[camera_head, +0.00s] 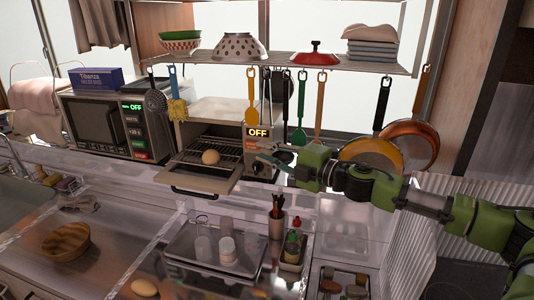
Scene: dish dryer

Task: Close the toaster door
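The toaster oven (232,109) stands on the back counter, its front panel showing a lit "OFF" display. Its door (195,180) is folded down and open, lying roughly level with the handle at its near edge. A round bread-like item (210,157) rests on the wire rack inside the opening. My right gripper (262,154) comes in from the right at the toaster's right front, near its control panel and to the right of the door. Its fingers look spread apart, with nothing between them. My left gripper is not in view.
A microwave (118,125) stands left of the toaster. Utensils and pans (371,151) hang from a shelf (290,62) above and to the right. A wooden bowl (66,242) sits at left.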

